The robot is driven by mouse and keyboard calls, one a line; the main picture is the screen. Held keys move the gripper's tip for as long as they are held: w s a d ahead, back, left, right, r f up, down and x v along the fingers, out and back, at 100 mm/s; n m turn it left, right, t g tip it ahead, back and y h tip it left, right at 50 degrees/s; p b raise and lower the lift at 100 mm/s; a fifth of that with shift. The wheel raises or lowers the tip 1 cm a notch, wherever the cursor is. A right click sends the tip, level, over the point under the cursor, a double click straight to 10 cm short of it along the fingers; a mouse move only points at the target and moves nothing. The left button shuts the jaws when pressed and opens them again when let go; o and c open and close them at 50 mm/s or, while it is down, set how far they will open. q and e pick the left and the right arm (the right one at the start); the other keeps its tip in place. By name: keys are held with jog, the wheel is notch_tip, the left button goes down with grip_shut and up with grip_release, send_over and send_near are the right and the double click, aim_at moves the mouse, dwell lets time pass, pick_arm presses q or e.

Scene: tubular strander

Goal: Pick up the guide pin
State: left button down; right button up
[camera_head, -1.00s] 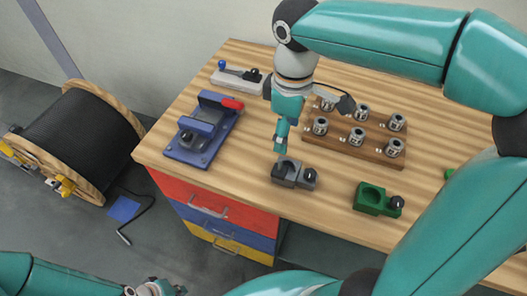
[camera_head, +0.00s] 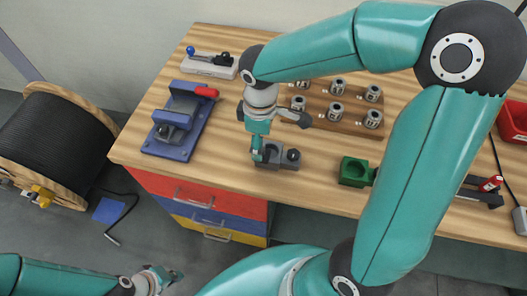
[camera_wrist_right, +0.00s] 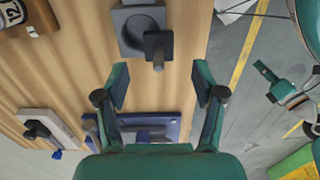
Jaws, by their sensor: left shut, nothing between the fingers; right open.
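I cannot pick out the guide pin for certain in either view. My right gripper (camera_head: 258,152) hangs pointing down at the left end of a grey block (camera_head: 284,158) near the table's front edge. In the right wrist view its two fingers (camera_wrist_right: 160,84) are spread wide with nothing between them. The grey block (camera_wrist_right: 134,22), with a round recess and a dark knob (camera_wrist_right: 158,44), lies just beyond the fingertips. My left gripper (camera_head: 160,277) is shut and empty, low in front of the table; it also shows in the right wrist view (camera_wrist_right: 296,98).
A blue fixture (camera_head: 178,138) with a red handle stands left on the table. A pale base (camera_head: 205,66) with a blue ball is behind it. A wooden rack (camera_head: 345,122) of metal cylinders and a green block (camera_head: 354,171) lie right. A cable drum (camera_head: 50,142) stands left.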

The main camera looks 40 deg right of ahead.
aim_at(266, 153)
jog(key=shift+d+f+p, duration=0.15)
jog(key=shift+f+p, duration=0.2)
jog(key=shift+f, duration=2)
grip_shut()
jog(key=shift+r, duration=0.1)
